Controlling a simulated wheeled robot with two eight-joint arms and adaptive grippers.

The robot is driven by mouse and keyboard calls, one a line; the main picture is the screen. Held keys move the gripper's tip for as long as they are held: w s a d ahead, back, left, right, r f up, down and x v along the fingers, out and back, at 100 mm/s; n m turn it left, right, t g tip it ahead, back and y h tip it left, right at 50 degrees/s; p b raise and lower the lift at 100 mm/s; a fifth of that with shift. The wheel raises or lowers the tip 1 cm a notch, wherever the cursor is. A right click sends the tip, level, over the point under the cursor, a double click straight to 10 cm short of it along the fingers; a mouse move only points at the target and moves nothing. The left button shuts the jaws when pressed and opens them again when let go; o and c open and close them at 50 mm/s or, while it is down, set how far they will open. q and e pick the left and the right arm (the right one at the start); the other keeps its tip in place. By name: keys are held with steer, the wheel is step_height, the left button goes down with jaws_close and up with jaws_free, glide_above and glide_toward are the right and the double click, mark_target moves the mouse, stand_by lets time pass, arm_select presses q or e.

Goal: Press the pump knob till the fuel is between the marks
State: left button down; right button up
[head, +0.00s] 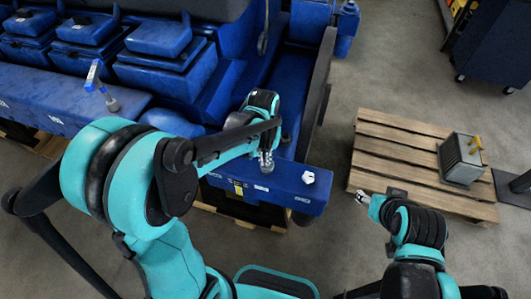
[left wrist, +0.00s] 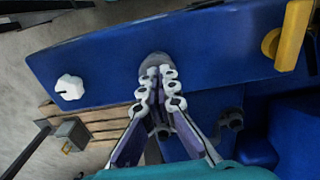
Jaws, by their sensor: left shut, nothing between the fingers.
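My left gripper (head: 266,163) is shut and empty over the blue ledge (head: 290,183) at the engine's front corner. In the left wrist view its fingertips (left wrist: 157,80) point at a grey rounded knob (left wrist: 155,60), partly hidden behind them; I cannot tell whether they touch it. This may be the pump knob. A white lobed knob (head: 309,177) sits on the same ledge to the right, and also shows in the left wrist view (left wrist: 69,87). No fuel level or marks can be made out. My right gripper (head: 363,198) is beside the pallet, its opening too small to judge.
A yellow handle (left wrist: 288,35) stands on the ledge in the left wrist view. The blue engine (head: 165,60) fills the upper left. A wooden pallet (head: 400,155) at right bears a grey box (head: 462,158) with yellow on top. Floor between engine and pallet is clear.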

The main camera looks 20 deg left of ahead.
arm_select(q)
steer(key=shift+r+p, duration=0.4)
step_height(320, 180, up, 3)
steer(key=shift+r+p, duration=0.15)
steer(key=shift+p, duration=1.1)
step_height(320, 180, up, 10)
steer(key=p, duration=0.1)
steer(key=shift+a, duration=0.15)
steer(key=f+p, duration=0.1)
steer(key=f, duration=0.4)
steer(key=f+p, duration=0.2)
steer(key=f, duration=0.3)
steer(key=shift+d+f, duration=0.2)
steer(key=shift+f, duration=0.1)
